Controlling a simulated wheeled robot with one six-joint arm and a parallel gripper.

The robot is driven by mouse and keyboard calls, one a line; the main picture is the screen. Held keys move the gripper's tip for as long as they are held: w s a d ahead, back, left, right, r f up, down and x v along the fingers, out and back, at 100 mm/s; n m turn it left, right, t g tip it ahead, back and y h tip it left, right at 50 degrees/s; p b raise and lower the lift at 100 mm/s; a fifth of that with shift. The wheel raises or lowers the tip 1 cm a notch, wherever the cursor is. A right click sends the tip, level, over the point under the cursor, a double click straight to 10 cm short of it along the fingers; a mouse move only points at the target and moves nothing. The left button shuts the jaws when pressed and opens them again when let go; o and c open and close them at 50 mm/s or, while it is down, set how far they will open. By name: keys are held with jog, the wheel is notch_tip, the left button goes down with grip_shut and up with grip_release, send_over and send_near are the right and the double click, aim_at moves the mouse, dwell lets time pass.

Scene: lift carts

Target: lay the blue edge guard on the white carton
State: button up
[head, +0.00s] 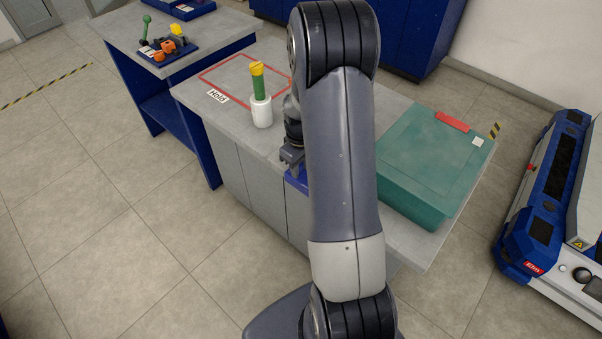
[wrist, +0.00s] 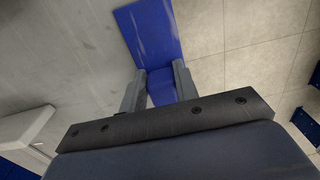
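The blue edge guard shows in the wrist view (wrist: 150,32) as a flat blue strip at the counter's edge, with a second blue face between my fingers. In the head view a small part of the guard (head: 296,181) shows just below my gripper (head: 291,160), left of my arm. My gripper's two fingers (wrist: 160,78) stand apart on either side of the blue piece; I cannot tell whether they press on it. A white box-like thing (wrist: 28,126), perhaps the white carton, is partly in the wrist view at lower left. My arm hides the middle of the counter in the head view.
A green case (head: 425,165) lies on the counter's right. A white holder with a green and yellow tool (head: 262,112) stands left of my gripper, near a red-outlined area (head: 228,75). A side table (head: 120,28) holds small parts. A blue and white vehicle (head: 550,190) stands at right.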

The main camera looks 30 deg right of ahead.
jog(key=c, duration=0.5)
jog(key=shift+r, duration=0.1)
